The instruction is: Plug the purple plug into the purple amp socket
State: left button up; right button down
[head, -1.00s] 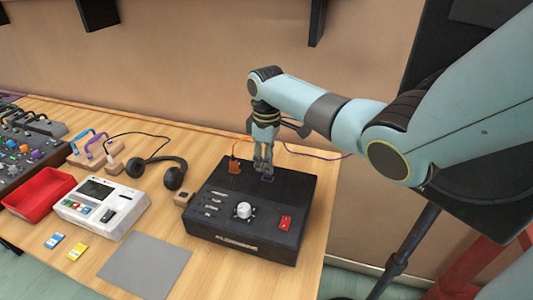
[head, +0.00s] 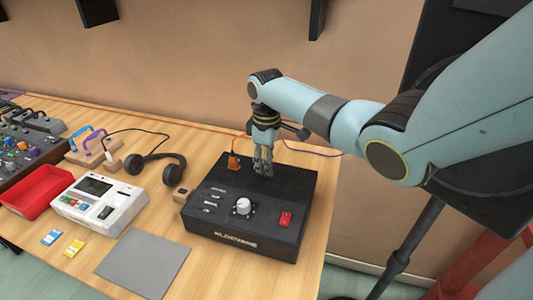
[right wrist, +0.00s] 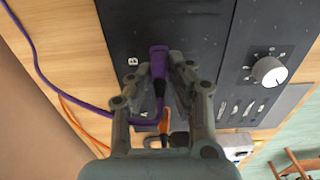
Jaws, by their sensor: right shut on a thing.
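My right gripper (head: 263,170) points down over the back of the black amp (head: 275,226). It is shut on the purple plug, whose purple body (right wrist: 158,62) shows between the fingers in the right wrist view. The plug is at the amp's top panel beside the letter B. The purple socket is hidden under the plug and fingers, so I cannot tell how deep the plug sits. The purple cable (right wrist: 40,70) loops off to the side. My left gripper is not in view.
An orange plug (head: 233,161) stands at the amp's back, near my fingers, beside the letter A. A small wooden block (head: 180,195) touches or nearly touches the amp's left side. Headphones (head: 168,172), a white device (head: 97,204), a red tray (head: 38,193) and a grey mat (head: 143,264) lie further left.

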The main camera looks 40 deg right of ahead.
jog(key=shift+f, duration=0.3)
jog(key=c, duration=1.2)
grip_release()
notch_tip(320, 180, up, 12)
jog(key=shift+r, duration=0.1)
